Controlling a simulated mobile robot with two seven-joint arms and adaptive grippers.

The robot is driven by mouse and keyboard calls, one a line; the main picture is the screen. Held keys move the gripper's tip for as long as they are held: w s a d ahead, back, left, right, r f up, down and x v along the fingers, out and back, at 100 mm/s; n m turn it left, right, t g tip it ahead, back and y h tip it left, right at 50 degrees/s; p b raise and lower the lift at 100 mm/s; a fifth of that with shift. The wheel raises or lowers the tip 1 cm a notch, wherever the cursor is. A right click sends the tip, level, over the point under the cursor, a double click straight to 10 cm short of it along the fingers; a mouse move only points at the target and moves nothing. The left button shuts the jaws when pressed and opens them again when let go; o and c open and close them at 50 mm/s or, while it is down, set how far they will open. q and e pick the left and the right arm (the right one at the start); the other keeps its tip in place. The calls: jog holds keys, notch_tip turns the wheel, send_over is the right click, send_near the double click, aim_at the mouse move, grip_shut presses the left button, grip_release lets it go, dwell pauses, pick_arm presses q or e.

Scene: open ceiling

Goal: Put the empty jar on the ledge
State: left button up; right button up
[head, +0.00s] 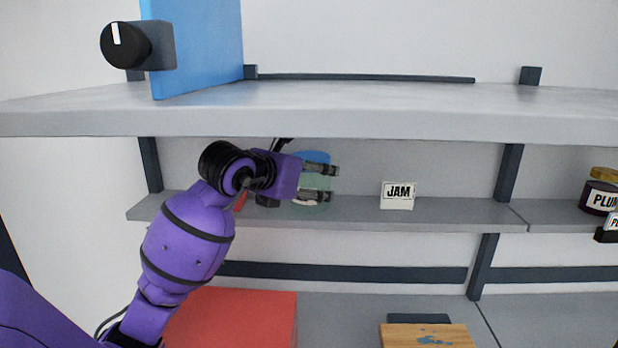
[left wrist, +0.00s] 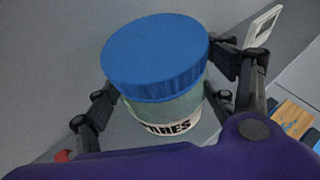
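The jar (left wrist: 175,108) is see-through, with a blue lid and a white label with dark letters, partly hidden. In the head view the jar (head: 312,158) shows behind my left gripper (head: 320,182), in front of the back panel above the grey ledge (head: 440,212). In the left wrist view the fingers of my left gripper (left wrist: 168,92) lie along both sides of the jar, below the lid, and seem to touch it. The jar looks upright. I cannot tell whether its base rests on the ledge. My right gripper is not in view.
A white JAM card (head: 398,195) stands on the ledge to the right of the jar. A thick grey shelf (head: 400,122) runs above my gripper. A red box (head: 245,315) and wooden board (head: 428,336) lie below.

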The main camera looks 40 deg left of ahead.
pick_arm(q)
jog(key=shift+o, duration=0.2)
jog(key=shift+w, duration=0.1)
jog(key=shift+r, duration=0.3)
jog(key=v, duration=0.7)
jog(key=shift+s, duration=0.25)
dwell(0.4)
jog(key=shift+d, duration=0.1)
dwell(0.6)
